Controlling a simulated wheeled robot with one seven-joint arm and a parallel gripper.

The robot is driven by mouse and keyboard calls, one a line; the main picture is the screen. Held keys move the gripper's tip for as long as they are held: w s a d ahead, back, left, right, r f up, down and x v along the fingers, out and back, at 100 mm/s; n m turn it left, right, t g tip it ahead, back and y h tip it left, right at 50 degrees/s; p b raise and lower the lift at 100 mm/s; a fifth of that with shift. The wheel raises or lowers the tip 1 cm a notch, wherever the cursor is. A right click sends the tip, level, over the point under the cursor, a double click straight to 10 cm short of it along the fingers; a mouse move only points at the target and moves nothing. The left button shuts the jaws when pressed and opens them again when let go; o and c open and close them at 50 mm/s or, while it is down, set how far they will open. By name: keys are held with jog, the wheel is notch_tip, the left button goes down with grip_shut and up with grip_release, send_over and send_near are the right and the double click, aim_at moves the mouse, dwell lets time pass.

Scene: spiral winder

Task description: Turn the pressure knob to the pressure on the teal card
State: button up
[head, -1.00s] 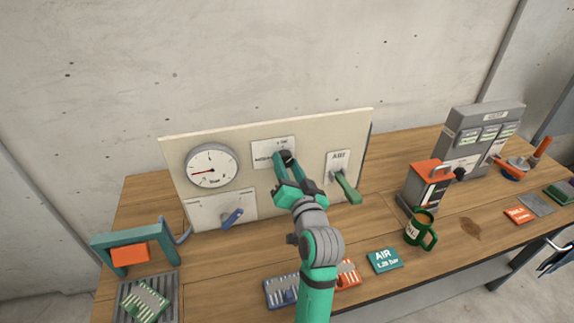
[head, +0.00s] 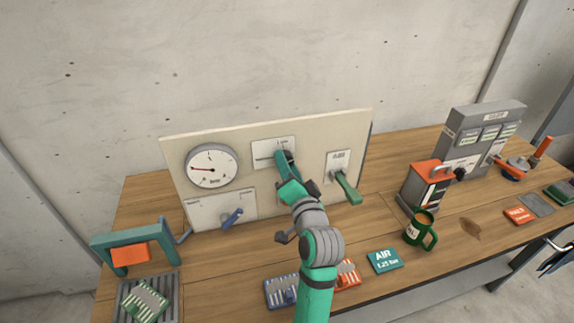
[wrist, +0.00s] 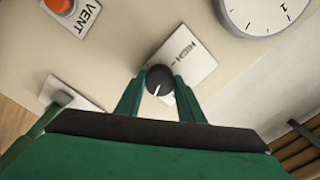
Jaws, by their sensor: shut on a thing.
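The pressure knob (wrist: 159,80) is a round black knob with a white mark, on the panel beside a white label. My gripper (wrist: 160,84) is shut on it, one green finger on each side. In the head view my gripper (head: 287,162) covers most of the knob. The gauge (head: 211,166) is a white dial at the panel's upper left, its red needle pointing left, and part of it shows in the wrist view (wrist: 262,10). The teal card (head: 385,261) lies flat on the table, marked AIR with a bar value too small to read surely.
The upright panel (head: 320,125) also carries a blue lever (head: 232,217) and a green lever (head: 347,188). A green mug (head: 420,230) and an orange-topped box (head: 427,187) stand to the right. A teal frame (head: 135,235) stands at the left.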

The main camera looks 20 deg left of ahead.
jog(key=shift+f, duration=0.1)
jog(key=o, duration=1.1)
jog(key=shift+c, duration=0.2)
jog(key=v, duration=1.1)
jog(key=shift+w, duration=0.15)
